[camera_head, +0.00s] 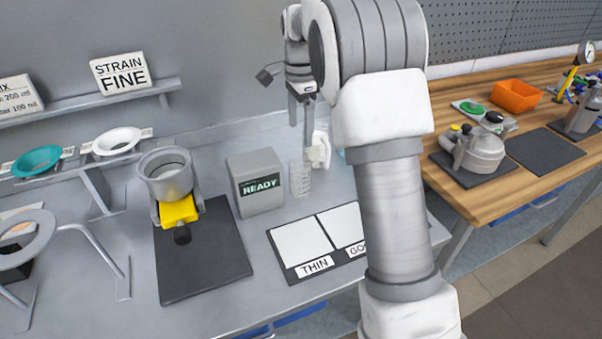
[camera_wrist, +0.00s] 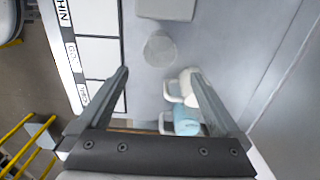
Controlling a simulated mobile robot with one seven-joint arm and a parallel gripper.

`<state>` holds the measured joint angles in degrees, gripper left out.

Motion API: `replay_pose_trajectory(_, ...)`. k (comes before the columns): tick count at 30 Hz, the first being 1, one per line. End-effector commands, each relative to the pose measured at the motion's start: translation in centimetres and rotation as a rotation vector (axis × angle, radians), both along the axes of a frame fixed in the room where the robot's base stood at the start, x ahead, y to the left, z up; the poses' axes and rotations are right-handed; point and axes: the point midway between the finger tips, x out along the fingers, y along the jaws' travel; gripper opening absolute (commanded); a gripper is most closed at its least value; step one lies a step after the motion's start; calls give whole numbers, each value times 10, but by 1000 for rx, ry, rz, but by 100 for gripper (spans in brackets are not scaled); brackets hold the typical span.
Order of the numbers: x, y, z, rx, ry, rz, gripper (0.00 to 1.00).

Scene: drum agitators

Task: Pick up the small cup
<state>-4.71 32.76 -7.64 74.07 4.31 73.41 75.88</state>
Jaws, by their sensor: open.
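A small clear cup (camera_head: 300,179) with markings stands upright on the grey bench, right of the READY box; it also shows in the wrist view (camera_wrist: 160,48), just beyond the fingertips. A white mug (camera_head: 319,150) stands close behind it; in the wrist view the white mug (camera_wrist: 183,88) is partly hidden by the right finger. A light blue mug (camera_wrist: 187,121) is beside it, mostly hidden by my arm in the head view. My gripper (camera_wrist: 158,72) is open and empty, pointing down above the bench; in the head view its fingers (camera_head: 307,118) show above the cups.
The READY box (camera_head: 257,183) stands close left of the clear cup. A THIN-labelled mat (camera_head: 302,243) lies in front. A metal pot (camera_head: 166,174) on a yellow-and-black holder and a dark mat (camera_head: 203,262) are further left. A wooden table (camera_head: 470,195) is at right.

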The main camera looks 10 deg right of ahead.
Motion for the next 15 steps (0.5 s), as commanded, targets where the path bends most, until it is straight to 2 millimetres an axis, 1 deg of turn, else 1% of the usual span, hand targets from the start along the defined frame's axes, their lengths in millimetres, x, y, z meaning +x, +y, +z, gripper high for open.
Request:
replay_pose_trajectory(5,-1,0,-31,0,6,-1,100)
replay_pose_trajectory(12,-1,0,-84,0,6,0,100)
replay_pose_trajectory(15,-1,0,-101,0,4,1,100)
